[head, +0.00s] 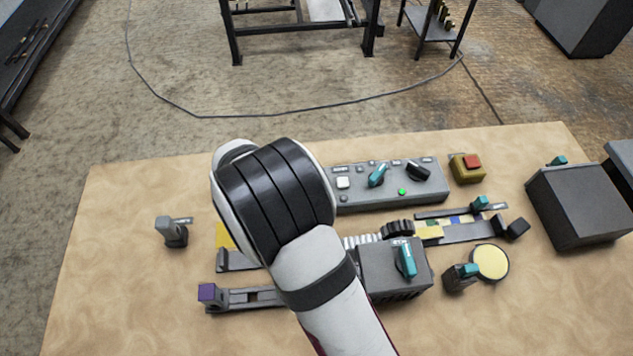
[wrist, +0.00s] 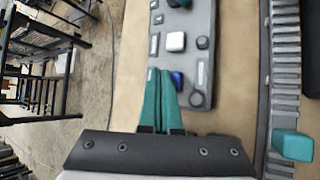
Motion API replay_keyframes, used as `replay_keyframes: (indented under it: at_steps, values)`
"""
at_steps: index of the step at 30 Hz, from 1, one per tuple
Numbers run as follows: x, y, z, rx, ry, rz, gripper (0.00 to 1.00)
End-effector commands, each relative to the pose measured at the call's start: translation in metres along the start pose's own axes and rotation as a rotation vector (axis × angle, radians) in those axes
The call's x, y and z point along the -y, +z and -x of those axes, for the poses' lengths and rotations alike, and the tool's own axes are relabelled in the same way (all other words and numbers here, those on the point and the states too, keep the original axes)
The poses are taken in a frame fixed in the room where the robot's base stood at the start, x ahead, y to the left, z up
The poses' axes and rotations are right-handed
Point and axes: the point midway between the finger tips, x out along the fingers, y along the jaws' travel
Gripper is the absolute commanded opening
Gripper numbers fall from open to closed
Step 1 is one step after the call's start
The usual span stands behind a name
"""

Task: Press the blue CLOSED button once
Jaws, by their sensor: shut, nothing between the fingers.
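The blue button (wrist: 178,80) sits on the grey control panel (wrist: 200,60) in the wrist view, below a white button (wrist: 175,41). My gripper (wrist: 160,74) has teal fingers shut together with nothing between them. Its tips show just left of the blue button and partly overlap it in the picture. I cannot tell whether they touch it or hover above it. In the head view the control panel (head: 357,198) shows its right part, and my wrist hides its left end, the blue button and my fingertips. The button's lettering cannot be read.
A red button (head: 473,161) on a yellow box stands right of the panel. A grey housing with a teal lever (head: 406,260) and a rail with a purple block (head: 207,292) lie nearer. A dark box (head: 580,205) stands at the right. The table's left front is mostly clear.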

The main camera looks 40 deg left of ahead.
Motion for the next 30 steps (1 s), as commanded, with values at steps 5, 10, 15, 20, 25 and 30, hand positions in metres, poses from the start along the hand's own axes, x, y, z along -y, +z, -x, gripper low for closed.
replay_keyframes:
  at_steps: [5, 10, 15, 20, 25, 30]
  values:
    - [-0.001, 0.001, 0.001, 0.000, 0.000, 0.000, 0.00]
    - [-0.002, 0.002, 0.003, 0.000, 0.000, -0.001, 0.00]
    - [-0.011, 0.011, 0.015, -0.001, 0.001, -0.003, 0.00]
    - [-0.019, 0.019, 0.026, -0.001, 0.001, -0.002, 0.00]
    - [-0.025, 0.025, 0.035, 0.000, 0.001, -0.002, 0.00]
    - [-0.026, 0.026, 0.036, 0.000, 0.000, 0.000, 0.00]
